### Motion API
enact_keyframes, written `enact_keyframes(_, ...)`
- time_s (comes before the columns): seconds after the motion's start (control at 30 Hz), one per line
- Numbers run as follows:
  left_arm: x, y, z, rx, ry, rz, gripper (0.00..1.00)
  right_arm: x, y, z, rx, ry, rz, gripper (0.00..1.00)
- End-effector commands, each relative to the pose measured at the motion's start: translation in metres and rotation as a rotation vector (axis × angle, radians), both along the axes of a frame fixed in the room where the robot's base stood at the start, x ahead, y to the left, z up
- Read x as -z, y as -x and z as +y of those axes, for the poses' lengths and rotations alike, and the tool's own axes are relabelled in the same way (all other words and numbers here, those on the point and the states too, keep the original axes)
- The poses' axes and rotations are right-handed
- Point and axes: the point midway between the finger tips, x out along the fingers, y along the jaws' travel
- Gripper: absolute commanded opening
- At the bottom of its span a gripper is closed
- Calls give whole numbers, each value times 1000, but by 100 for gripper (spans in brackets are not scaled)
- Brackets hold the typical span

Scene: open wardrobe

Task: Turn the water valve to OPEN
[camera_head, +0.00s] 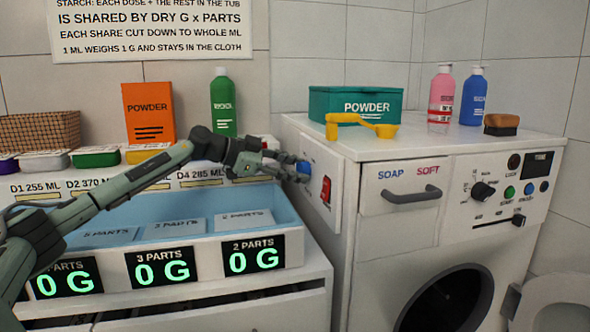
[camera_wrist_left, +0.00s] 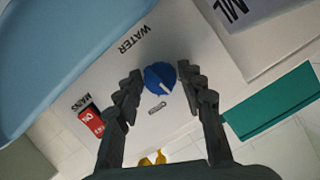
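The water valve is a round blue knob (camera_head: 303,166) on the left side panel of the white washing machine. In the left wrist view the knob (camera_wrist_left: 159,78) has a white pointer mark and sits under the word WATER, with a small grey marking beside it that I cannot read. My left gripper (camera_head: 287,165) reaches the panel from the left. In the wrist view the fingers of my left gripper (camera_wrist_left: 160,72) are apart, one on each side of the knob, with narrow gaps that seem to separate them from it. My right gripper is not in view.
A red MAINS switch (camera_head: 326,191) marked ON is close to the knob on the same panel. A teal powder box (camera_head: 340,104) and yellow scoop (camera_head: 362,124) are on the machine above. A blue-lined tray (camera_head: 292,215) lies below my left forearm.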

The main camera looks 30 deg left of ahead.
Motion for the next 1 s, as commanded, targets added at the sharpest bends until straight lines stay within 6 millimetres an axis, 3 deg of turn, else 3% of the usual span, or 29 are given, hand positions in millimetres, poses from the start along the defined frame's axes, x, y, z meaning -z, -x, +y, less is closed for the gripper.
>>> enact_keyframes(0.03, 0, 0, 0, 0, 0, 0, 29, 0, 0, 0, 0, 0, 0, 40)
enact_keyframes(0.23, 0, 0, 0, 0, 0, 0, 5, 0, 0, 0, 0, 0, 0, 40)
enact_keyframes(0.67, 1, 1, -1, 1, -73, -60, 4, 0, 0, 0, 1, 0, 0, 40)
enact_keyframes(1.0, 1, 2, -2, 1, -286, -242, 4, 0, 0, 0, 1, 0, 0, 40)
